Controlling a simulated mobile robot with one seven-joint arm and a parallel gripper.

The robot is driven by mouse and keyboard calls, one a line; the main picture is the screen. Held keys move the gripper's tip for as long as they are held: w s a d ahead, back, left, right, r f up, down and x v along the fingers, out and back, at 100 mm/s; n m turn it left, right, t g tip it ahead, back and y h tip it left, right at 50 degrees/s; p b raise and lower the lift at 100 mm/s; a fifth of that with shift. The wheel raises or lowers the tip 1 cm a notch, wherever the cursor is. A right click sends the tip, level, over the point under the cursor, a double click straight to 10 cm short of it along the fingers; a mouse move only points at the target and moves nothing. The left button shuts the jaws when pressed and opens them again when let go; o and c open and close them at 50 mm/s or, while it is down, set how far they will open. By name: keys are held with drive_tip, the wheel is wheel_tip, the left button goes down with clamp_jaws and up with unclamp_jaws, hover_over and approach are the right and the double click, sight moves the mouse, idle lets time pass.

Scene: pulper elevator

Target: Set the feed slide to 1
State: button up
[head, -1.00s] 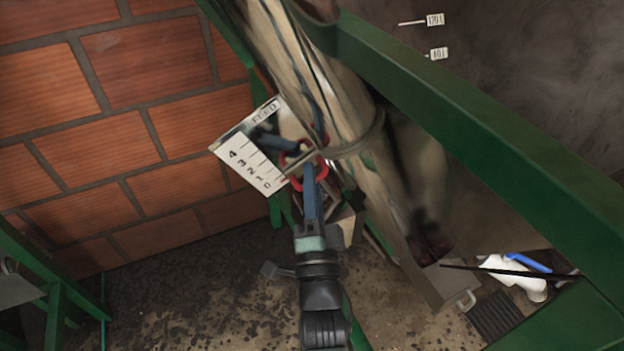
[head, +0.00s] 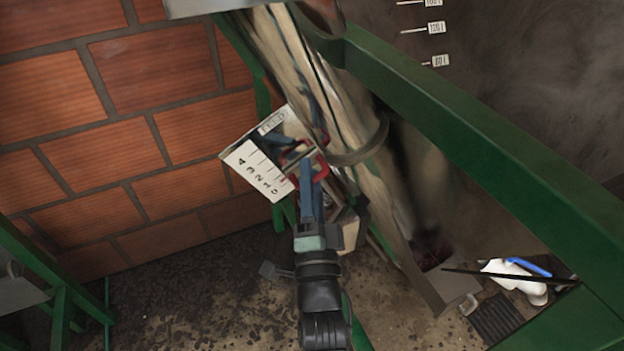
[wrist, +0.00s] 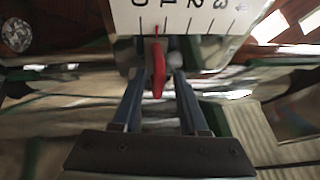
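The feed slide has a red loop handle (head: 307,165) beside a white scale plate (head: 262,175) marked FEED, with numbers from 0 to 4. In the wrist view, the red handle (wrist: 158,72) appears edge-on below the plate (wrist: 195,22). Its red pointer stands between the 0 and 1 marks, closer to 1. My gripper (head: 309,180) reaches the handle from below. The exact contact is partly hidden.
A green frame beam (head: 480,140) crosses diagonally at the right, and a pale chute (head: 300,75) runs behind the handle. A brick wall (head: 110,140) stands at the left. A white object with a blue part (head: 515,270) lies at the lower right.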

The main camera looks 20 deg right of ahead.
drive_tip(key=shift+d, duration=0.1)
drive_tip(key=v, duration=1.3)
drive_tip(key=shift+p, duration=0.35)
